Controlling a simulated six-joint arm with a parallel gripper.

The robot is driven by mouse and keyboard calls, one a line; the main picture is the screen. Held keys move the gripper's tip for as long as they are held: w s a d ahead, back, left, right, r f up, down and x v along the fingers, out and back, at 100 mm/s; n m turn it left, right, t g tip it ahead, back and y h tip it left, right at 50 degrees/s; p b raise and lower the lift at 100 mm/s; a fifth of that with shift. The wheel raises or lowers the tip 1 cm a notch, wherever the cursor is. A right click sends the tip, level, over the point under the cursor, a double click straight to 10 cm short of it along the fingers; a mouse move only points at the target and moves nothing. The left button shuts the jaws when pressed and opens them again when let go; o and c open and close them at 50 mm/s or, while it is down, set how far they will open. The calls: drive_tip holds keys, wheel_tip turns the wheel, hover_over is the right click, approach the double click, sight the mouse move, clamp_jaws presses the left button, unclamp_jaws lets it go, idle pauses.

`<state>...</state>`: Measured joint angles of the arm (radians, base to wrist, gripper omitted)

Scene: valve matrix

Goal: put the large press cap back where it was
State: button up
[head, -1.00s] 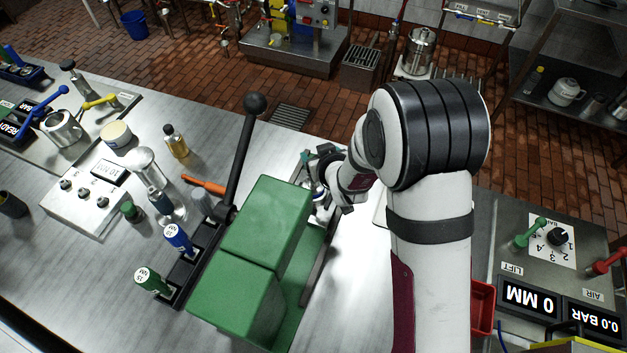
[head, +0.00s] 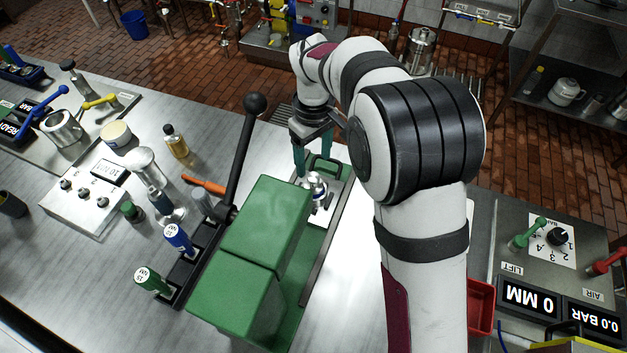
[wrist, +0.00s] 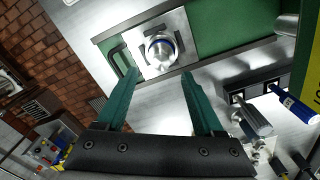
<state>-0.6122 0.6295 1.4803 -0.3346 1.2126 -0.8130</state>
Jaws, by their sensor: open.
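My gripper (head: 313,165) is open and empty, with its two green fingers pointing down above the far end of the green press. In the wrist view my gripper (wrist: 158,74) has nothing between its fingers.
The press's long black lever (head: 242,150) rises left of my gripper. A black rack (head: 190,275) holds a blue-topped (head: 178,238) and a green-topped tool (head: 150,281). An orange-handled tool (head: 203,185) lies nearby. A red bin (head: 481,305) is at the right.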

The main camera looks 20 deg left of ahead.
sight(314, 177)
wheel_tip(314, 177, down, 6)
drive_tip(key=shift+s+d+f, duration=0.1)
drive_tip(key=shift+s+f, duration=0.05)
drive_tip(key=shift+f, duration=0.05)
clamp_jaws()
